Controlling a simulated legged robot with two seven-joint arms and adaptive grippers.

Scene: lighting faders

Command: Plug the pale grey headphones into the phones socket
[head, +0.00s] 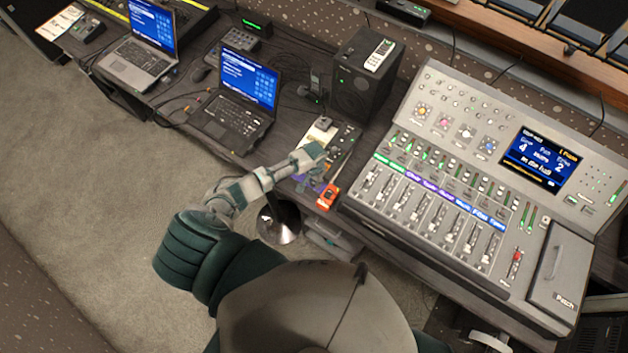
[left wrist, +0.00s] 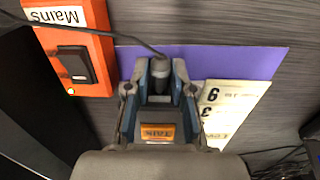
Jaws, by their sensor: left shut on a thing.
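My left gripper (head: 314,153) is over the desk, left of the grey mixer (head: 440,190). In the left wrist view its fingers (left wrist: 160,72) are shut on a small dark plug (left wrist: 160,66), with a thin dark cable (left wrist: 110,34) running to the upper left. Whether this plug belongs to the pale grey headphones cannot be told. A pale grey curved thing (head: 490,341), cut by the bottom edge of the head view, may be the headphones. I cannot make out the phones socket. My right gripper is not in view.
An orange mains switch box (head: 328,197) stands close by my gripper, also in the left wrist view (left wrist: 72,42). A purple card (left wrist: 215,60) lies below the fingers. A laptop (head: 235,105) and black speaker (head: 366,75) stand behind. A lid (head: 557,275) covers the mixer's right side.

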